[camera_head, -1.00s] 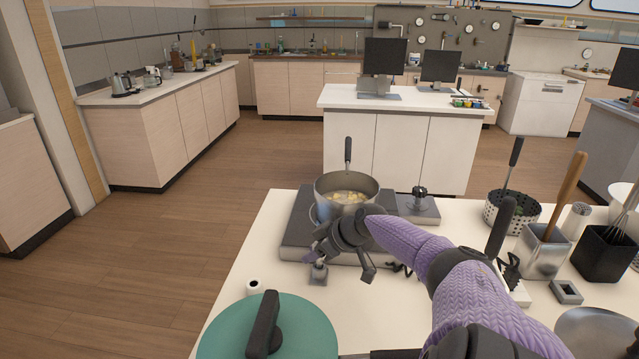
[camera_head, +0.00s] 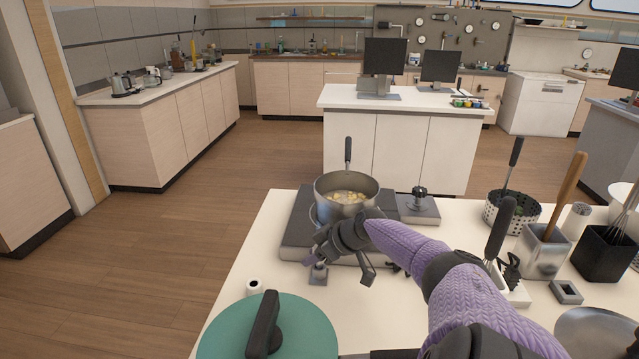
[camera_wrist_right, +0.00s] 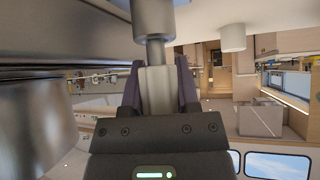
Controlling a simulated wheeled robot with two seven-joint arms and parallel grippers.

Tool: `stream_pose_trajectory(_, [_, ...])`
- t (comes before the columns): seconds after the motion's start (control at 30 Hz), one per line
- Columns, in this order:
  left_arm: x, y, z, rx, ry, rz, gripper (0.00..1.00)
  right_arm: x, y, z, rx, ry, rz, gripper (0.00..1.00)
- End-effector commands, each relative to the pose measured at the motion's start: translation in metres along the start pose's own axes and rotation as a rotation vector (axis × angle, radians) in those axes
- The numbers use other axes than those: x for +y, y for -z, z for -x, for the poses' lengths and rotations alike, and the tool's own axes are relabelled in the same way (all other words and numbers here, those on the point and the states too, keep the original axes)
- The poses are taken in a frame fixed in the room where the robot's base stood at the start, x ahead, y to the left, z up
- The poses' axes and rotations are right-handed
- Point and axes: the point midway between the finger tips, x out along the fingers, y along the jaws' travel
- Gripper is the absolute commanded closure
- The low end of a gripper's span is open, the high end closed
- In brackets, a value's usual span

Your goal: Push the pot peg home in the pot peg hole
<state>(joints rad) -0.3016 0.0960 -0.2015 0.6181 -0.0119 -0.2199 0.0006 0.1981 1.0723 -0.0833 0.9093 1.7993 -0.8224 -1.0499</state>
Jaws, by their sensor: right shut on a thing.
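My right gripper (camera_head: 313,256) is beside the front left of the pot, just above a small grey square block (camera_head: 318,275) on the table. In the right wrist view my right gripper (camera_wrist_right: 158,85) is shut on a pale grey metal peg (camera_wrist_right: 157,92). The peg meets a wider metal cylinder (camera_wrist_right: 153,18) at the top of that view. I cannot tell whether this cylinder is part of the peg or of the block. The hole is hidden, so the peg's depth does not show. My left gripper is not in view.
A metal pot (camera_head: 345,194) with food stands on a dark grey hotplate (camera_head: 296,222), close to my right gripper. Utensil holders (camera_head: 545,250) crowd the right side.

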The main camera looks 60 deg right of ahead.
Motion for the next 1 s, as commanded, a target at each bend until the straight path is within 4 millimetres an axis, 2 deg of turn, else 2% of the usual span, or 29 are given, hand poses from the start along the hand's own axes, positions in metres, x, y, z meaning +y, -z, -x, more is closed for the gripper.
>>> stream_pose_trajectory(0.03, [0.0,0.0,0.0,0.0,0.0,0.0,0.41,0.0,-0.001,-0.001,0.0,0.0,-0.001,1.0])
stream_pose_trajectory(0.07, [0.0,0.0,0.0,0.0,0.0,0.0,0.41,0.0,-0.001,-0.001,0.0,0.0,-0.001,0.59])
stream_pose_trajectory(0.2, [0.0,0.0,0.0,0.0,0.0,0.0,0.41,0.0,-0.001,-0.001,0.0,0.0,0.0,0.29])
stream_pose_trajectory(0.27, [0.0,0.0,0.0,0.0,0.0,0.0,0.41,0.0,-0.001,-0.001,0.0,0.0,0.0,0.19])
stream_pose_trajectory(0.67, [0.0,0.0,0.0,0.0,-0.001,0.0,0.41,0.001,-0.001,0.001,0.001,-0.003,0.0,0.19])
stream_pose_trajectory(1.0, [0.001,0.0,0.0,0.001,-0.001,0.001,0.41,0.001,-0.002,0.02,-0.001,-0.003,0.0,0.19])
